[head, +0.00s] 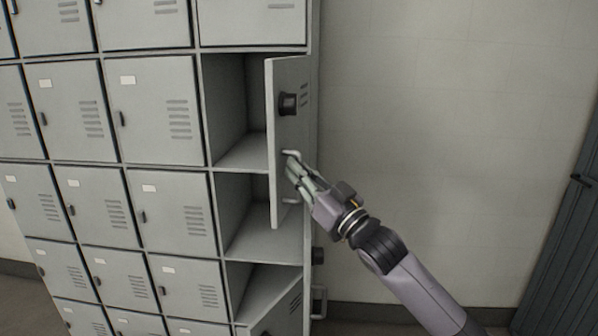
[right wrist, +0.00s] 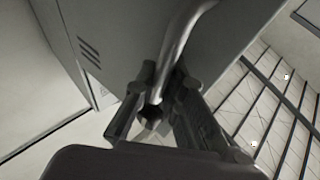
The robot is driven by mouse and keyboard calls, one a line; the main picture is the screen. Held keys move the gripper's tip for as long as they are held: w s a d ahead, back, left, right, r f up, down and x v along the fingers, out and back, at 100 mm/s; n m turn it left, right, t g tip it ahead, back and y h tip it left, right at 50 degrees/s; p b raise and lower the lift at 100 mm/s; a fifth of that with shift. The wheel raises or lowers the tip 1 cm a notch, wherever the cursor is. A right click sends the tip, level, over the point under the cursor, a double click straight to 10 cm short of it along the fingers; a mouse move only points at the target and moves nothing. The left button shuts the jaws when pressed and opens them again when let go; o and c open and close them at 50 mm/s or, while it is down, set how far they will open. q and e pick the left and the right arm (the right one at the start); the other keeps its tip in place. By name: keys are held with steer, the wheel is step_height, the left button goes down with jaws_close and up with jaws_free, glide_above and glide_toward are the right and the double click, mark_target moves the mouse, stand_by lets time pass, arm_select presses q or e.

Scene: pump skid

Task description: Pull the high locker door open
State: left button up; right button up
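The high locker door (head: 289,120) stands swung out from the grey locker bank, hinged on its right side. Its outer face has a dark lock, vent slots and a bar handle (head: 291,154). The open compartment (head: 233,105) behind it looks empty. My right gripper (head: 297,172) is at the handle in the head view. In the right wrist view the metal bar handle (right wrist: 178,42) runs down between the two fingers (right wrist: 160,95), which close around it. The door face (right wrist: 120,40) fills the upper part of that view. My left gripper is not in view.
Shut lockers (head: 155,110) fill the left. Bare wall (head: 430,110) lies to the right, with a dark panel (head: 565,250) at the far right.

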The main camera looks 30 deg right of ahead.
steer(key=o, duration=0.5)
steer(key=shift+w+d+r, duration=0.1)
steer(key=shift+d+r, duration=0.2)
steer(key=shift+r, duration=0.2)
steer(key=v, duration=0.8)
steer(key=f+v, duration=0.1)
steer(key=v, duration=0.3)
steer(key=shift+w, duration=0.15)
